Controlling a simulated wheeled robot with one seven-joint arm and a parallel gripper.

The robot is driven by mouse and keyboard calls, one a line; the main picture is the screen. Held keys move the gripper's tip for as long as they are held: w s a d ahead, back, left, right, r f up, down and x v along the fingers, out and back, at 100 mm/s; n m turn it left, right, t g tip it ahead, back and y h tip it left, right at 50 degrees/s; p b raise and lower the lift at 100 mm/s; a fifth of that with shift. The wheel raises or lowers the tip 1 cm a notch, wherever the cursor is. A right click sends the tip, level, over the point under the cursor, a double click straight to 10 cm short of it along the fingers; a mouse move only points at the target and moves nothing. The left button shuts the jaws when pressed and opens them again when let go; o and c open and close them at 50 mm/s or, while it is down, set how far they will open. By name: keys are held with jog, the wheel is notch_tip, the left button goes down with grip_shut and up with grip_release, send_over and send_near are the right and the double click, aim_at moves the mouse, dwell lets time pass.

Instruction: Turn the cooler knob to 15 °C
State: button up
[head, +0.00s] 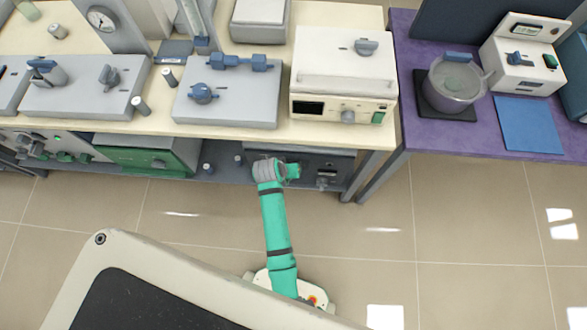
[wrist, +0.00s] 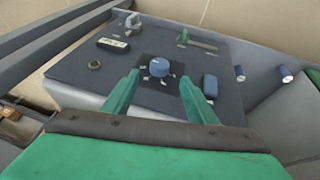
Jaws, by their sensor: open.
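The cooler (wrist: 85,75) is a dark grey box seen front-on in the wrist view. Its round blue knob (wrist: 160,69) sits on a black square plate with small white marks around it; the marks are too small to read, so the setting cannot be told. My green gripper (wrist: 158,79) is open, with one finger on each side of the knob in this view; contact cannot be made out. In the head view the cooler (head: 340,162) is on the low shelf under the cream bench, and my gripper (head: 293,171) is at its front. The knob is hidden there.
The cooler's face also has a small display (wrist: 113,44), a blue button (wrist: 209,85) and a metal fitting (wrist: 130,22). Small blue-capped cylinders (wrist: 285,74) stand beside it. The bench top (head: 235,133) overhangs the shelf. The tiled floor in front is clear.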

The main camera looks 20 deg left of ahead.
jog(key=x, duration=0.9)
jog(key=shift+f, duration=0.1)
jog(key=c, duration=1.1)
